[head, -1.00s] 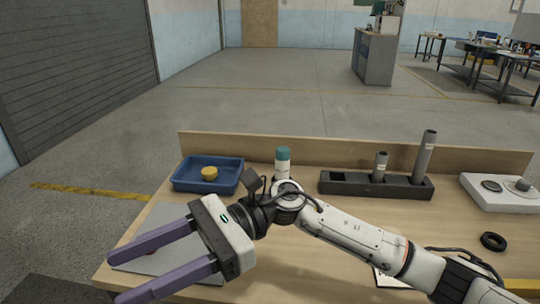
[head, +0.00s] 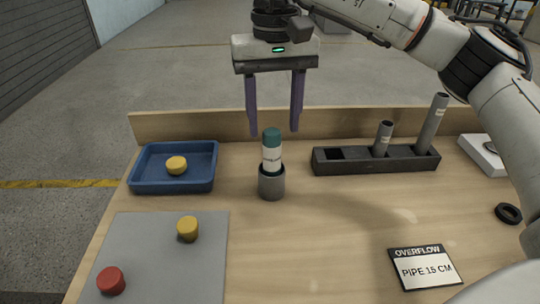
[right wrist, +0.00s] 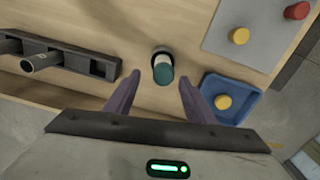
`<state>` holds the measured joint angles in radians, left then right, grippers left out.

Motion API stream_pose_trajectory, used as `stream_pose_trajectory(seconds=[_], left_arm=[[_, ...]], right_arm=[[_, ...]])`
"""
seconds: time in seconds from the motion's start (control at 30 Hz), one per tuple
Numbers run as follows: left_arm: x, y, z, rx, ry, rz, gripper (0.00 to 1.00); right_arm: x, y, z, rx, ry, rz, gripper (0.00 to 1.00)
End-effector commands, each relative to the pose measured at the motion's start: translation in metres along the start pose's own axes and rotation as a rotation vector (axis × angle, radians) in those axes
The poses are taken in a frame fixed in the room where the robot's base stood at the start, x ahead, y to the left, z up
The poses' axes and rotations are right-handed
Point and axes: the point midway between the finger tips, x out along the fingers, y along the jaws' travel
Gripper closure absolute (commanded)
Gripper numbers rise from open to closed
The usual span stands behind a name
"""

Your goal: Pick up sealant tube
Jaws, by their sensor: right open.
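The sealant tube (head: 272,152) has a teal cap and a white labelled body. It stands upright in a grey round holder (head: 271,184) on the workbench, its lower part hidden inside. My right gripper (head: 273,134) is open and empty, fingers pointing down, above and seemingly behind the tube in the head view. In the right wrist view the tube (right wrist: 163,70) shows from above, just beyond the gap between the purple fingertips (right wrist: 158,80), apart from both. My left gripper is not in view.
A blue tray (head: 145,182) with a yellow cap stands left. A grey mat (head: 150,255) bears a yellow and a red cap. A dark rack (head: 350,163) with two grey pipes stands right. An overflow sign (head: 425,268) and black ring (head: 508,213) lie front right.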

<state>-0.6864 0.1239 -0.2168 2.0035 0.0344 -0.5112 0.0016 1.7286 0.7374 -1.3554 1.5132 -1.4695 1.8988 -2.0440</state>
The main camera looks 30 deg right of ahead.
Motion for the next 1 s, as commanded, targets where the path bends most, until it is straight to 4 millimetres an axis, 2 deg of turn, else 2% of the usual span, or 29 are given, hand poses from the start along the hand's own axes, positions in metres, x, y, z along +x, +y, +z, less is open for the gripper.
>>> stream_pose_trajectory(seconds=[0.17, 0.5, 0.77, 0.8, 0.87, 1.0], left_arm=[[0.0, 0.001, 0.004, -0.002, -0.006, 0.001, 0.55], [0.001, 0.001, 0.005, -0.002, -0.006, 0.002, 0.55], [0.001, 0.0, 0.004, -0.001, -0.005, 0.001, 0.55], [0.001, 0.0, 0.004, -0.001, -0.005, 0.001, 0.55], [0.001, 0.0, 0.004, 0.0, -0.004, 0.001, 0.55], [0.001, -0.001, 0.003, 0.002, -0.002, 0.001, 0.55]], right_arm=[[0.015, 0.0, 0.001, 0.001, -0.001, 0.0, 0.5], [0.059, -0.004, 0.006, 0.001, -0.003, -0.001, 0.5], [0.063, -0.004, 0.005, 0.001, -0.001, -0.003, 0.5], [0.063, -0.004, 0.005, 0.001, -0.001, -0.003, 0.52], [0.062, -0.004, 0.005, 0.001, -0.001, -0.003, 0.62], [0.062, -0.004, 0.006, 0.001, -0.001, -0.003, 0.86]])
